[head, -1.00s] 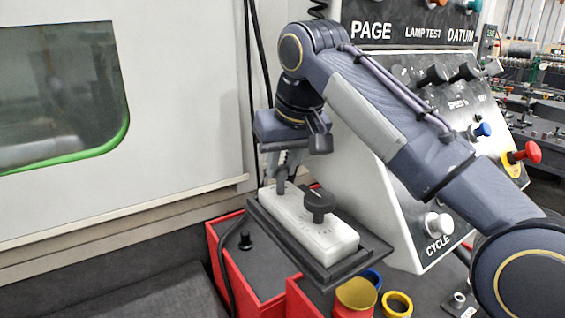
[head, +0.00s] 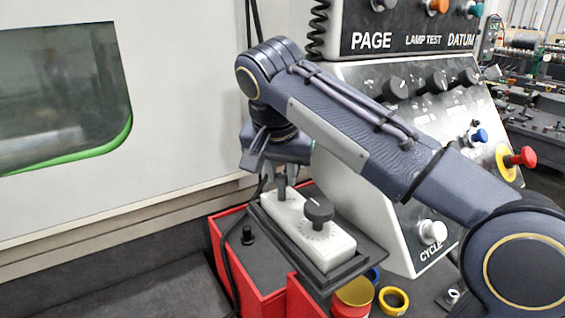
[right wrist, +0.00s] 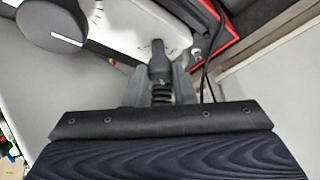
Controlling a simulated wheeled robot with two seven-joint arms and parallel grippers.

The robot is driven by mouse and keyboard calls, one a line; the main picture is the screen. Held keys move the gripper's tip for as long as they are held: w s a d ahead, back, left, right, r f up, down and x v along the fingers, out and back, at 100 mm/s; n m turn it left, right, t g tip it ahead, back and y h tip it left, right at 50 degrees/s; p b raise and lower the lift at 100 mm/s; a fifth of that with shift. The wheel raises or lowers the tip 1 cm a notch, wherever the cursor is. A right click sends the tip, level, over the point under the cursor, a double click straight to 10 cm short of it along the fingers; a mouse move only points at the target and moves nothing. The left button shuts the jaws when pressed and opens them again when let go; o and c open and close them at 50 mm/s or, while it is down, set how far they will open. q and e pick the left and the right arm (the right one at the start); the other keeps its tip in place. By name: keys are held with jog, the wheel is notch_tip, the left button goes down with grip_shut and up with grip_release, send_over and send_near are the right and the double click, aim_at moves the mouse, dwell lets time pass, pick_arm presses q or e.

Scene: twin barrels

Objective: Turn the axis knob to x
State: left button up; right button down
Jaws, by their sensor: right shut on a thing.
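A white control box (head: 330,247) carries two dark knobs. The small upright knob (head: 281,188) at its far left end, which I take as the axis knob, also shows in the right wrist view (right wrist: 158,60). My right gripper (head: 281,182) points down over this end, its fingers on either side of the small knob and shut on it. In the right wrist view the gripper (right wrist: 160,78) has its fingers flanking the knob. Small marks are printed around the knob, but they are too small to read. My left gripper is not in view.
A large round dial (head: 319,209) stands beside the small knob on the same box. The box rests on a dark tray (head: 368,262) above a red-edged bin (head: 262,275). A sloped control panel (head: 350,215) stands to the right, behind my right arm. A black cable hangs behind the gripper.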

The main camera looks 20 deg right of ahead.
jog(key=shift+m+g+h+p, duration=0.55)
jog(key=shift+m+p, duration=0.3)
jog(key=shift+m, duration=1.15)
jog(key=c, duration=1.2)
grip_release()
jog(key=v, duration=0.7)
jog(key=shift+a+r+p, duration=0.2)
jog(key=shift+r+p, duration=0.2)
